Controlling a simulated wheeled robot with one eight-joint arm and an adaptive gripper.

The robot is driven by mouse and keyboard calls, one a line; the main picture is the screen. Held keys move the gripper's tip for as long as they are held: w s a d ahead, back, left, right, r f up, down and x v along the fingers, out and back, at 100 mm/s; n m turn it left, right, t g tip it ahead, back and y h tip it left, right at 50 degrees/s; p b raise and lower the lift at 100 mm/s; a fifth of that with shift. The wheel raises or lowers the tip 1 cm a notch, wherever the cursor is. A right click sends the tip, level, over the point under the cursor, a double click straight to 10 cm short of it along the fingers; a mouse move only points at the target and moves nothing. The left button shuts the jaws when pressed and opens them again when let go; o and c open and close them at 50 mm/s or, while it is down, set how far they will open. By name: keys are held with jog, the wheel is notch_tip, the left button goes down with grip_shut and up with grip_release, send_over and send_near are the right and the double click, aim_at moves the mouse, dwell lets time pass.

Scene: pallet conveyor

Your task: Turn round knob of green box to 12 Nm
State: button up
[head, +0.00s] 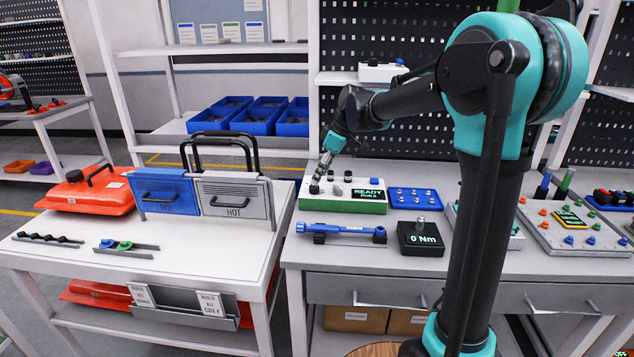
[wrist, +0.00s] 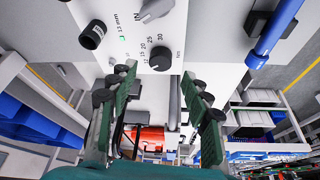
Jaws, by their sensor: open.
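The green box (head: 345,207) sits on the right workbench, with a white top, green lower edge and a display reading READY. Its round black knob (wrist: 160,60) shows in the wrist view with a scale marked 12, 15, 20, 25, 30 and Nm. In the head view my gripper (head: 321,172) is over the left end of the box. A silver lever knob (wrist: 155,9) and a black cylinder (wrist: 93,35) are on the same panel.
A blue torque wrench (head: 342,229) lies in front of the box. A black tester (head: 421,238) reading 0 Nm stands to its right. A blue tray (head: 414,205) of small parts is beside the box.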

jog(key=v, duration=0.7)
jog(key=shift+r, duration=0.2)
jog(key=shift+s+d, duration=0.1)
jog(key=shift+s, duration=0.05)
